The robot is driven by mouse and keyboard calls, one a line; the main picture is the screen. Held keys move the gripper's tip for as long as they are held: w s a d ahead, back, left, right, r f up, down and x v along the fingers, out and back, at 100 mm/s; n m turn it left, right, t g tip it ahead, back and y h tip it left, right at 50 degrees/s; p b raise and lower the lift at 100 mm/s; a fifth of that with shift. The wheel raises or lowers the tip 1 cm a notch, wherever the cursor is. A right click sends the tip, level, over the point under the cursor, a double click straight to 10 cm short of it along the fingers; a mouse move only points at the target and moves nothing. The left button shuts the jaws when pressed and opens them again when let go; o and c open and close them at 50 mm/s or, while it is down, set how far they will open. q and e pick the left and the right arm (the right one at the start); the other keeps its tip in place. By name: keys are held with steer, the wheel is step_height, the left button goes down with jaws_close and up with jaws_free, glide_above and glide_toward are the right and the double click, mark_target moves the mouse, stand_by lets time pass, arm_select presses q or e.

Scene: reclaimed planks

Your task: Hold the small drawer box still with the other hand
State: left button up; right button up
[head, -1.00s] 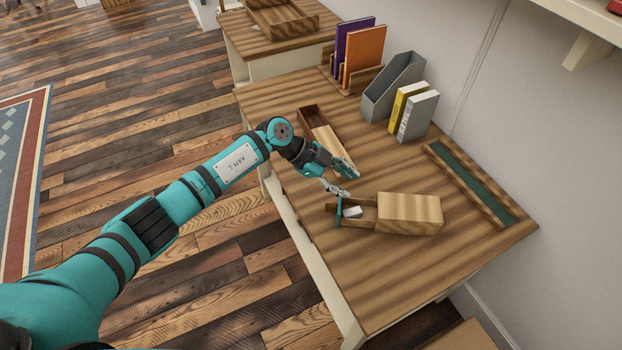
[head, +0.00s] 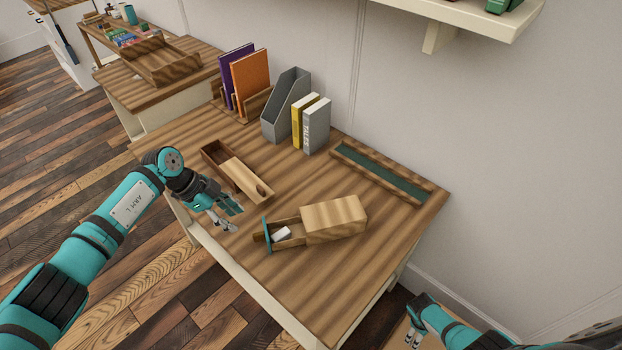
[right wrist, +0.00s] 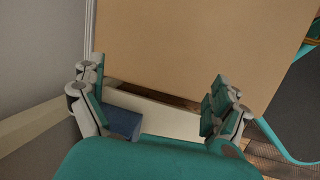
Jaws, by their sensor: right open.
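The small drawer box (head: 338,220) is pale striped wood and lies on the desk. Its drawer (head: 262,238) is pulled out toward the left, has a teal front (head: 267,232), and holds a small white block (head: 282,234). My left gripper (head: 228,216) is open and empty above the desk's front edge, just left of the drawer front and apart from it. My right gripper (head: 414,340) is low at the bottom right, beyond the desk's right end and away from the box. In the right wrist view the right gripper (right wrist: 160,108) is open, facing a plain tan surface (right wrist: 200,45).
A long wooden box with a partly slid lid (head: 245,178) lies behind my left gripper. A grey file holder (head: 287,105), upright books (head: 316,125) and a green-lined tray (head: 380,172) stand along the back. The desk right of the drawer box is clear.

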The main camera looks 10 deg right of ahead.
steer(key=w+d+r+g+h, duration=0.2)
steer(key=w+d+r, duration=1.2)
steer(key=r, duration=0.3)
steer(key=w+a+r+n, duration=0.1)
steer(key=w+a+r, duration=0.1)
steer(key=w+r, duration=0.2)
steer(key=w+a+r+n, duration=0.1)
steer(key=w+a+r, duration=0.2)
steer(key=w+r, duration=0.1)
steer(key=w+a+r+n+t, duration=0.1)
steer(key=w+a+r, duration=0.2)
steer(key=w+r, duration=0.1)
steer(key=shift+w, duration=0.3)
steer(key=w+a+r+n+t, duration=0.1)
steer(key=w+a+r+n, duration=0.15)
steer(key=a, duration=0.35)
steer(key=w+a+r+n, duration=0.1)
steer(key=w+a+r, duration=0.2)
steer(key=a, duration=0.4)
steer(key=n+y, duration=0.1)
steer(key=n, duration=0.5)
glide_toward(334, 212)
steer(key=shift+t, duration=0.3)
steer(key=x, duration=1.1)
steer(key=shift+s, duration=0.25)
steer(key=shift+c, duration=0.3)
